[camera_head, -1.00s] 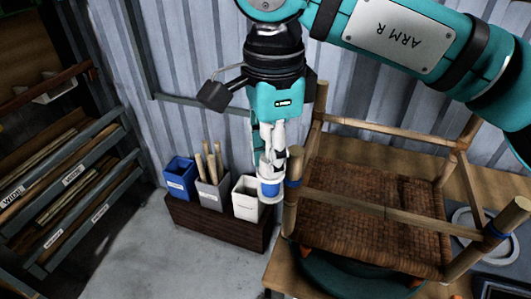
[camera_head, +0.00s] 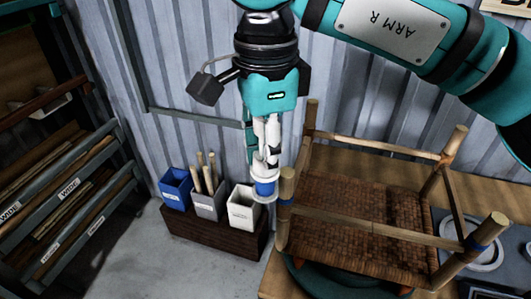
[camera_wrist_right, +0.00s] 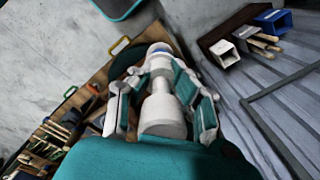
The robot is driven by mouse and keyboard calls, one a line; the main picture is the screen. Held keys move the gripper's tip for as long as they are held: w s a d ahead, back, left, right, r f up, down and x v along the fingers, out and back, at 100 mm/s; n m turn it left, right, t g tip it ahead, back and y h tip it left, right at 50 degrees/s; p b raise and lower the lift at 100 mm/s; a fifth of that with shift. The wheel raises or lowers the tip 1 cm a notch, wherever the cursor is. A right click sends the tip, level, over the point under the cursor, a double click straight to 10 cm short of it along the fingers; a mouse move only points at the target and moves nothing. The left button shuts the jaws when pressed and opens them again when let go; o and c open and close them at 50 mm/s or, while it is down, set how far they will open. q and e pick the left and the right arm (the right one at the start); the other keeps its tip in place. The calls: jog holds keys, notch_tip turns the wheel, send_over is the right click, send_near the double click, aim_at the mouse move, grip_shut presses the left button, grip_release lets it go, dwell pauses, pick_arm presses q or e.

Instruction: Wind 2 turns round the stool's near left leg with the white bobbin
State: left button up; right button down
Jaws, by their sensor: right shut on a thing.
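The stool (camera_head: 352,193) stands upside down on a round teal base, legs pointing up. Its near left leg (camera_head: 284,229) is a light rattan pole with a blue band partway up. My right gripper (camera_head: 265,163) points down just left of this leg and is shut on the white bobbin (camera_head: 264,198). The bobbin carries blue material at its lower end and hangs beside the leg's upper part. A small gap seems to separate them. The right wrist view shows the bobbin (camera_wrist_right: 163,112) between the fingers. My left gripper is not in view.
Blue, grey and white bins (camera_head: 243,212) stand on a dark wooden box behind and left of the stool. A rack of rods (camera_head: 60,190) is at the left. The stool's near right leg (camera_head: 486,235) also has a blue band. A corrugated wall is behind.

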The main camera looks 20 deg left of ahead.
notch_tip(320, 180, up, 6)
jog(key=p, duration=0.4)
jog(key=shift+f, duration=0.1)
jog(key=shift+f, duration=0.1)
dwell(0.8)
